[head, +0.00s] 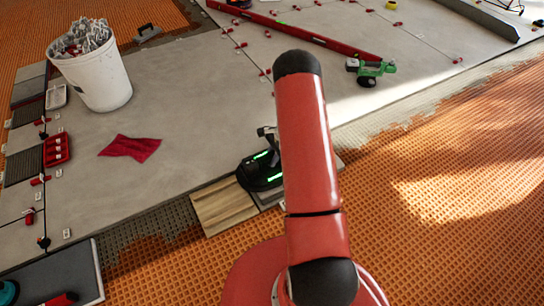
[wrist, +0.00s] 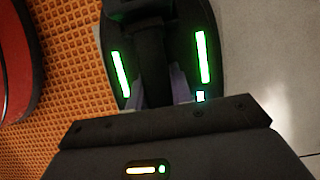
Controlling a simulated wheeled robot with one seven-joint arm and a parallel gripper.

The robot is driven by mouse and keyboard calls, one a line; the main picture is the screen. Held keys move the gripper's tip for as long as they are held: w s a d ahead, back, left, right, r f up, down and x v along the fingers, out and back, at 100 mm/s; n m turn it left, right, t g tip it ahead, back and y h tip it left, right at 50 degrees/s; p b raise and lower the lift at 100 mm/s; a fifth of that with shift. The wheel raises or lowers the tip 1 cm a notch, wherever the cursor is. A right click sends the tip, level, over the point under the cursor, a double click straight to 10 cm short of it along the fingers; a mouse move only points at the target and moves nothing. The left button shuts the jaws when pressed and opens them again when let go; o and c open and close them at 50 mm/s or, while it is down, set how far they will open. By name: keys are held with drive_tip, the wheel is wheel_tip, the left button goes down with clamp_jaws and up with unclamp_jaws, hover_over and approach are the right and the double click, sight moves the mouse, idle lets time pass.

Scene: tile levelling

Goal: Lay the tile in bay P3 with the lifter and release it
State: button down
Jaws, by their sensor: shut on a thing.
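The black lifter (head: 260,171) with green lit strips stands at the near edge of the laid grey floor, just left of my red arm. In the wrist view the lifter (wrist: 208,80) fills the top middle, with its handle running toward my gripper (wrist: 166,90). My gripper is shut on the lifter; my arm hides most of it in the head view. A grey tile edge (head: 270,199) shows just below the lifter. I cannot tell whether that tile lies flat or hangs slightly above the bed. I cannot read any bay label.
A wood-patterned tile (head: 222,206) lies left of the lifter, beside a strip of combed grey adhesive (head: 150,228). A white bucket (head: 95,70), a red cloth (head: 130,147), a red tray (head: 56,149) and a green tool (head: 370,70) stand on the floor. Orange matting (head: 450,190) lies right.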

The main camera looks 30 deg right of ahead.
drive_tip(key=shift+w+f+b, duration=0.1)
drive_tip(key=shift+f+b, duration=1.1)
drive_tip(key=shift+f, duration=1.05)
drive_tip(key=shift+f+b, duration=0.8)
idle(0.5)
drive_tip(key=c, duration=1.3)
unclamp_jaws()
drive_tip(key=shift+o, duration=0.7)
drive_tip(key=shift+f, duration=0.15)
drive_tip(key=p+v, duration=0.1)
drive_tip(key=v, duration=0.7)
